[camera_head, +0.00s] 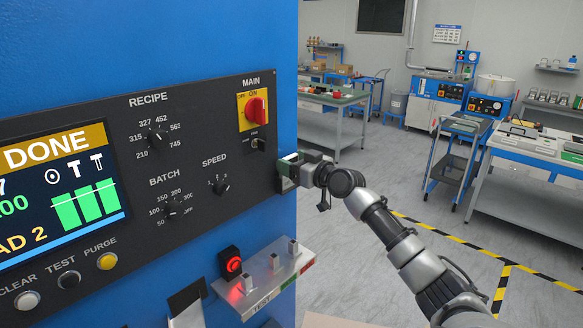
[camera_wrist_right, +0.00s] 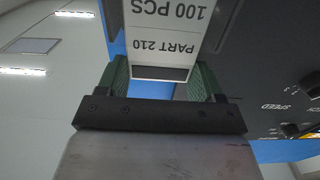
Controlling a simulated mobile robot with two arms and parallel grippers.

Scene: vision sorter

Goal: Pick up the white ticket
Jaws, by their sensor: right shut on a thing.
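The white ticket (camera_wrist_right: 165,38) shows in the right wrist view, upside down, with "PART 210" and "100 PCS" printed on it and a dark strip at its near edge. My right gripper (camera_wrist_right: 160,78) has its green-padded fingers at the ticket's two sides, shut on it. In the head view my right gripper (camera_head: 288,172) is at the right edge of the machine's black control panel, below the red main switch. The ticket cannot be made out clearly there. My left gripper is not in view.
The blue machine's control panel (camera_head: 110,215) fills the left, with dials and a screen reading "DONE". Workbenches and a cart (camera_head: 457,160) stand farther back. Open floor lies between.

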